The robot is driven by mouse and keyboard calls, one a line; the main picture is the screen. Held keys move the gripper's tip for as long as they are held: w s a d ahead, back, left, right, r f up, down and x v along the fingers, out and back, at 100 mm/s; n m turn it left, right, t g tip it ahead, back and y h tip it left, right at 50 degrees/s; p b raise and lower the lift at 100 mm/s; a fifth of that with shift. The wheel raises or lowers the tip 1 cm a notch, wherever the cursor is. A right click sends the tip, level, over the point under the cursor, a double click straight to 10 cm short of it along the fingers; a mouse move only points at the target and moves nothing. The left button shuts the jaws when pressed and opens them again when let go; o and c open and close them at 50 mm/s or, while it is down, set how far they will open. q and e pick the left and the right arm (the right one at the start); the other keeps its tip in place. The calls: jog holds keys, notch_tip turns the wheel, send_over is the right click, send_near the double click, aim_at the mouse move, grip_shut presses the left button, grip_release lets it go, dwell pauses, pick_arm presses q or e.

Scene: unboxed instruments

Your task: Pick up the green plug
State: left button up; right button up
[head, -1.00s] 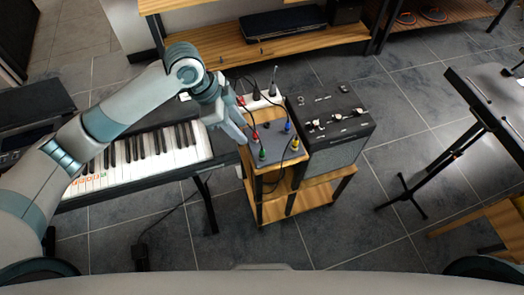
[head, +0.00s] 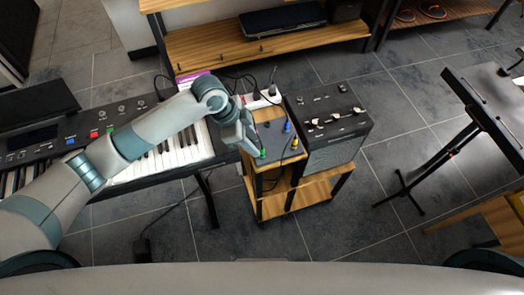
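The green plug (head: 262,153) stands at the front left of a dark panel (head: 272,139) on top of a small wooden stand. My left gripper (head: 256,147) reaches down over the panel's left side, its fingertips right beside the green plug. The fingers look apart, with nothing visibly held; whether they touch the plug I cannot tell. A blue plug (head: 287,127) and a yellow plug (head: 294,143) stand to the right on the panel. The gripper covers part of the panel's left side. My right gripper is not in view.
A black amplifier (head: 330,125) stands close on the right of the panel. A keyboard (head: 180,150) lies under my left arm. A white power strip (head: 262,101) with dark plugs and loose cables is behind the panel. Open floor lies in front.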

aim_at(262, 152)
pick_arm(q)
jog(key=shift+d+f+p, duration=0.35)
jog(key=shift+f+p, duration=0.15)
jog(key=shift+p, duration=0.1)
jog(key=p+x, duration=0.1)
jog(key=x, duration=0.2)
jog(key=shift+d+f, duration=0.1)
jog(key=shift+f, duration=0.3)
grip_shut()
